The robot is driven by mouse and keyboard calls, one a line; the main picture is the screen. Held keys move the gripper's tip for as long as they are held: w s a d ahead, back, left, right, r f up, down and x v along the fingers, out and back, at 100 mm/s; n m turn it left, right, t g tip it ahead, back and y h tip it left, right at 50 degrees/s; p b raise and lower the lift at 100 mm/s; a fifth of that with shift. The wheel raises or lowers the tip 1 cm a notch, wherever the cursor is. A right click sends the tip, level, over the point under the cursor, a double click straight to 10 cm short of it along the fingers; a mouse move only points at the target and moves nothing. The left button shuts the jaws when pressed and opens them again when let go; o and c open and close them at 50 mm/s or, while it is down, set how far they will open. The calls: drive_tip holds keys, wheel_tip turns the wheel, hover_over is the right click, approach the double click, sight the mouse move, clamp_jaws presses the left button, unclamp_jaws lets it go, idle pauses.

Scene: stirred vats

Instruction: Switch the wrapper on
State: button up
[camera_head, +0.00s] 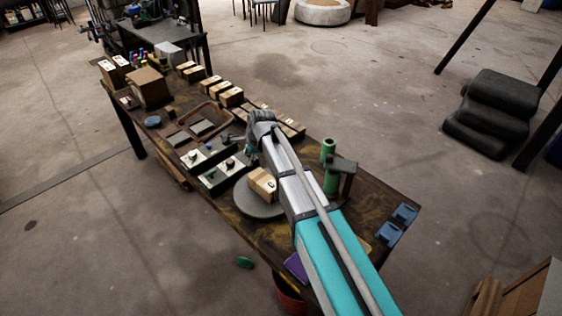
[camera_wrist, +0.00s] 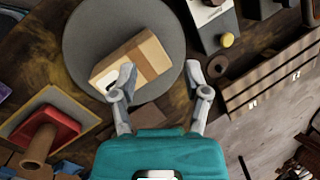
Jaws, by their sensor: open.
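A round grey turntable (camera_head: 246,207), which looks like the wrapper's plate, lies on the workbench with a brown carton (camera_head: 262,183) on it. The turntable (camera_wrist: 84,50) and carton (camera_wrist: 132,62) also show in the wrist view. A dark control box (camera_head: 222,176) with a pale top and small knobs stands left of the turntable. In the wrist view a box with a pale face (camera_wrist: 210,25) and a yellow knob (camera_wrist: 227,40) is at the upper right. My gripper (camera_wrist: 161,80) is open and empty, its left fingertip overlapping the carton's edge in view. Whether any switch is on cannot be told.
Another control box (camera_head: 204,156) stands beside the first. Green rolls (camera_head: 328,150) stand right of my arm. Several cartons (camera_head: 231,97) line the bench's far side. A red block with a brown handle (camera_wrist: 47,135) is at the wrist view's lower left.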

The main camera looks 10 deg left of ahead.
drive_tip(key=s+d+r+n+h+p, duration=0.1)
drive_tip(key=s+d+n, duration=0.1)
drive_tip(key=d, duration=0.9)
drive_tip(key=shift+s+d+n, duration=0.2)
drive_tip(key=shift+s+n, duration=0.2)
drive_tip(key=shift+n, duration=0.4)
drive_tip(key=shift+c, duration=0.2)
drive_tip(key=s+d+n+g+h, duration=0.1)
drive_tip(key=s+d+n, duration=0.3)
drive_tip(key=s+d, duration=0.3)
drive_tip(key=s+d+n+h, duration=0.1)
drive_tip(key=s+d+n, duration=0.4)
drive_tip(key=d, duration=1.2)
drive_tip(key=shift+s+d+f+n+g+h, duration=0.2)
drive_tip(key=shift+s+f+n+g+h, duration=0.15)
drive_tip(key=shift+s, duration=1.3)
drive_tip(key=shift+s, duration=0.1)
